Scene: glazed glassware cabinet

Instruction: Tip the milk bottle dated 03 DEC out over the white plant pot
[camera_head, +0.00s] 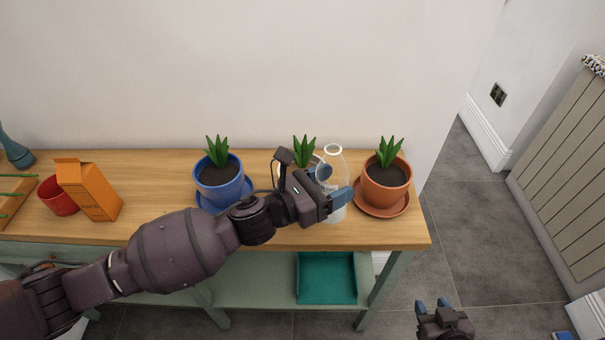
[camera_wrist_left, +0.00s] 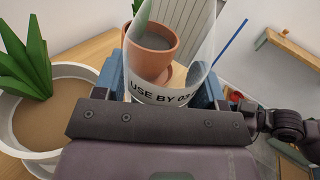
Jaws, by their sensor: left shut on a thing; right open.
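A clear glass milk bottle (camera_head: 333,163) stands upright near the front right of the wooden table. My left gripper (camera_head: 333,186) is shut on its body. In the left wrist view the bottle (camera_wrist_left: 168,75) carries the print "USE BY 03"; the month is cut off from sight. The white plant pot (camera_wrist_left: 20,142), with soil and a green plant, is just left of the bottle in the wrist view. In the head view my left gripper and wrist hide most of this pot. My right gripper (camera_head: 432,304) is open and empty, low beyond the table's right end.
A terracotta pot (camera_head: 385,190) on a saucer stands close right of the bottle. A blue pot (camera_head: 220,187) stands further left. An orange carton (camera_head: 92,190) and a red pot (camera_head: 58,196) are at the left. A teal tray (camera_head: 327,278) lies on the lower shelf.

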